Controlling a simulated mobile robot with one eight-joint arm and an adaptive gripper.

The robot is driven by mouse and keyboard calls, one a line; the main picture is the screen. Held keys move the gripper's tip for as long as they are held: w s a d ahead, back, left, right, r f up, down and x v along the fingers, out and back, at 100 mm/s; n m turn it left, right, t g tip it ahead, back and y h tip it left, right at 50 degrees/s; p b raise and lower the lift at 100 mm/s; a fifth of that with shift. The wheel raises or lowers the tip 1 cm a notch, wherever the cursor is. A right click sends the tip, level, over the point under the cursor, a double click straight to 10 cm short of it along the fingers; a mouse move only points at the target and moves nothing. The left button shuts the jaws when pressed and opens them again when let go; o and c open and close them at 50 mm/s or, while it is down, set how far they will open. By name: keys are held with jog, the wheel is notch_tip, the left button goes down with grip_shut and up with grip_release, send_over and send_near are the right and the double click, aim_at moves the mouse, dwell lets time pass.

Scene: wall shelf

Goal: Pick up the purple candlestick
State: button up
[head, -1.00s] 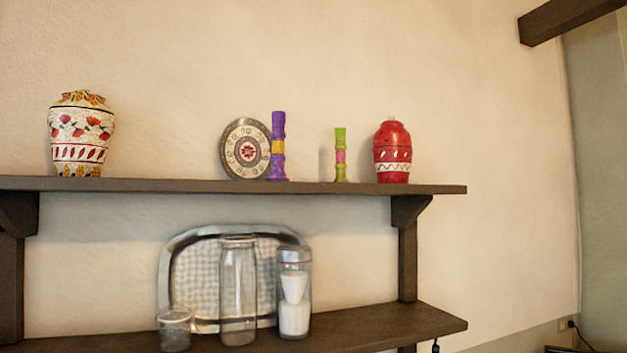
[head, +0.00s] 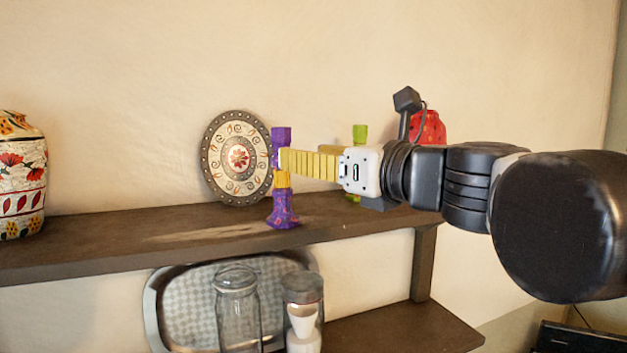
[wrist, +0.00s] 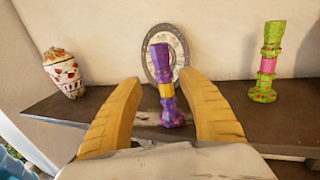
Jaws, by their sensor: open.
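The purple candlestick (head: 282,210) stands upright on the upper shelf, with a yellow band at its middle. In the wrist view the candlestick (wrist: 161,58) shows between the two yellow fingers of my gripper (wrist: 166,88), which are spread apart. In the head view my gripper (head: 290,160) reaches in from the right at the candlestick's mid height, and a finger hides part of its middle. My gripper is open. I cannot tell whether a finger touches the candlestick.
A round decorated plate (head: 237,158) leans on the wall behind the candlestick. A green and pink candlestick (wrist: 266,65) and a red jar (head: 428,128) stand to the right, a white floral jar (head: 22,180) to the left. Glass jars (head: 237,310) and a tray (head: 180,305) sit below.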

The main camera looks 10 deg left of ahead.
aim_at(282, 177)
jog(key=p+x, duration=0.2)
jog(key=x, duration=0.6)
jog(key=shift+w, duration=0.35)
jog(key=shift+s+d, duration=0.15)
jog(key=shift+s+r, duration=0.1)
jog(key=c, duration=0.4)
grip_shut()
